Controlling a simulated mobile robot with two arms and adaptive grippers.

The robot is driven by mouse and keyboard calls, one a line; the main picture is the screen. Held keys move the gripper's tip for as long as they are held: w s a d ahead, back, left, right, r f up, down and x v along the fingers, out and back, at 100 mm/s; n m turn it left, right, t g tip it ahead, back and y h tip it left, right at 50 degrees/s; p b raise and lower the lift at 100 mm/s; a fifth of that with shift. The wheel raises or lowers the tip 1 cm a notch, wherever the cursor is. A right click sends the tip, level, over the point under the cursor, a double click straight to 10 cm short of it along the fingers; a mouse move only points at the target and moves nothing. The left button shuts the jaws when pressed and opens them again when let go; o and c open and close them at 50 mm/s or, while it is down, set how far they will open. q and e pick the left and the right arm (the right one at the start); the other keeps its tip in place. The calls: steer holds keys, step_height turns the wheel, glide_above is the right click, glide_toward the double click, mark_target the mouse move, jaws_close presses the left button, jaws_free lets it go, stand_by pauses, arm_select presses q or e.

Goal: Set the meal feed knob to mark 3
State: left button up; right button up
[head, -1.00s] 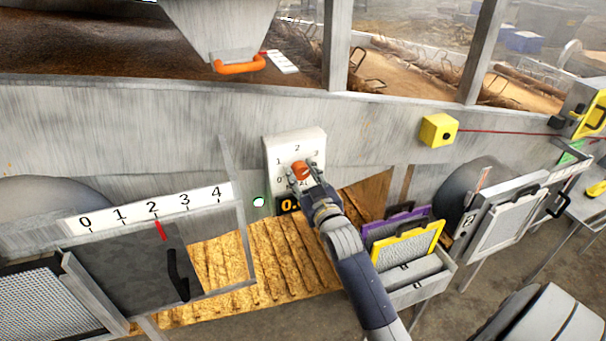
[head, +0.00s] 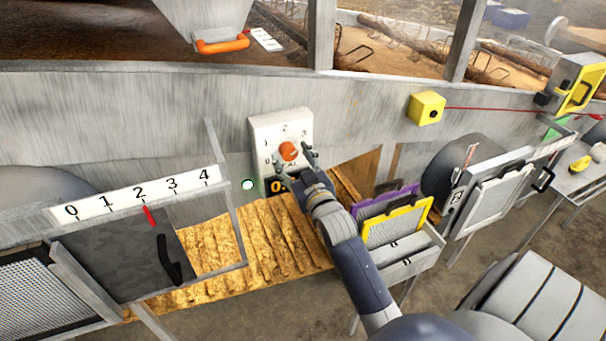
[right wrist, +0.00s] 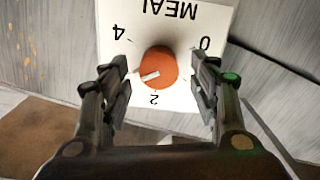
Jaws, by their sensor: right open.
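The meal feed knob (head: 288,151) is an orange dial on a white panel (head: 298,122) with printed numbers, mounted on the grey machine wall. In the right wrist view the knob (right wrist: 158,67) appears upside down, and its white pointer slants to the lower left, between the 2 and the 4. The 3 is hidden there by a finger; in the head view it shows at the panel's upper right. My right gripper (head: 292,163) is open before the panel, its fingers spread either side of the knob, apart from it. My left gripper is out of view.
A 0–4 scale (head: 140,193) with a red pointer and black handle lies left of the panel. A yellow box (head: 427,108) with a red cord and a rack of framed screens (head: 397,222) are to the right.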

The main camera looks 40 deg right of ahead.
steer(key=v, duration=1)
steer(key=shift+s, duration=0.15)
steer(key=shift+f, duration=0.1)
steer(key=a+f+g+y+b, duration=0.2)
steer(key=a+f+g+b, duration=0.15)
steer(key=f, duration=1.85)
steer(key=s+a+f+g+y+b, duration=0.1)
steer(key=s+a+f+g, duration=0.15)
steer(key=f, duration=0.55)
steer(key=s+a+f+n+g, duration=0.15)
steer(key=s+f, duration=0.25)
steer(key=f, duration=0.4)
steer(key=s+a+f+g+y+b, duration=0.1)
steer(key=s+a+f, duration=0.15)
steer(key=f, duration=0.55)
steer(key=s+f+g+b, duration=0.1)
steer(key=s+f+g, duration=0.1)
steer(key=s+f, duration=0.5)
steer(key=s+f+n+g+b, duration=0.1)
steer(key=s+f+g, duration=0.2)
steer(key=s+f, duration=0.5)
steer(key=s+a+f+g+b, duration=0.1)
steer(key=s+f+g, duration=0.2)
steer(key=s, duration=1.4)
step_height(320, 180, down, 5)
steer(key=shift+r, duration=0.1)
